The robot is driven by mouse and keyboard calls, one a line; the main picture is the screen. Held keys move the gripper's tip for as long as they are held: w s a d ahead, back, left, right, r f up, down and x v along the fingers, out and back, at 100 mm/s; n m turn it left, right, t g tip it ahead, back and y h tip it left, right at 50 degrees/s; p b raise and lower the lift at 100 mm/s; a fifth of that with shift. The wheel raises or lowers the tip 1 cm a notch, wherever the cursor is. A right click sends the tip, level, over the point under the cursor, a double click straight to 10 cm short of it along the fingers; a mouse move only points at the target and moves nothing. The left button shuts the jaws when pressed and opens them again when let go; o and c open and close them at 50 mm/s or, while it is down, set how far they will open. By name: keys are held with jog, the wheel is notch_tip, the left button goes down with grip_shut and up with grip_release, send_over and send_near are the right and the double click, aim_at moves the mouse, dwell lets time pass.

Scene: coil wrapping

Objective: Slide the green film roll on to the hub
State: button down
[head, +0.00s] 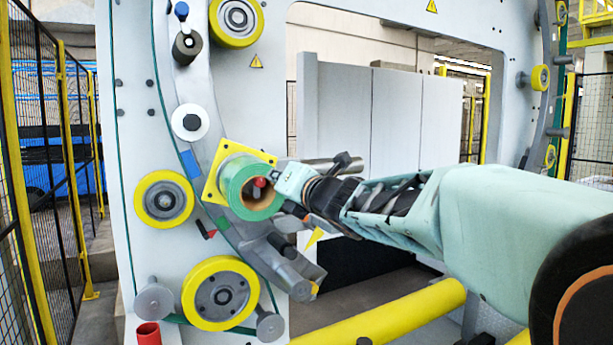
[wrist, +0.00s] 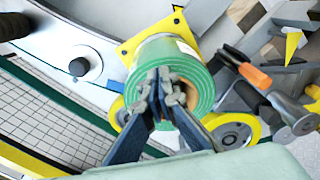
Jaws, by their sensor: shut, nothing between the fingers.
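The green film roll (head: 250,188) is at the yellow square plate (head: 221,158) on the machine, with its open core facing me. A red-tipped part shows inside its core in the head view. The roll also shows in the wrist view (wrist: 200,70), in front of the yellow plate (wrist: 128,47). The hub itself is mostly hidden by the roll. My gripper (wrist: 164,85) is shut with nothing between its fingers. Its fingertips overlap the front face and core of the roll in the wrist view; I cannot tell if they touch it.
Yellow-rimmed wheels (head: 163,199) and (head: 220,293) sit left of and below the roll. A white disc roller (head: 190,122) is above left. Grey curved arm parts and rods lie close below the roll. A yellow rail (head: 390,312) runs along the floor.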

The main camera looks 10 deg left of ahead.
jog(key=shift+w+a, duration=0.1)
jog(key=shift+w, duration=0.1)
jog(key=shift+x, duration=2.05)
dwell(0.4)
jog(key=shift+w+a, duration=0.1)
jog(key=shift+a, duration=0.05)
dwell(0.5)
notch_tip(320, 180, up, 10)
jog(key=s+d, duration=0.1)
jog(key=s, duration=0.1)
jog(key=shift+d+b, duration=0.3)
jog(key=shift+b, duration=0.15)
dwell(0.8)
jog(key=shift+s, duration=0.15)
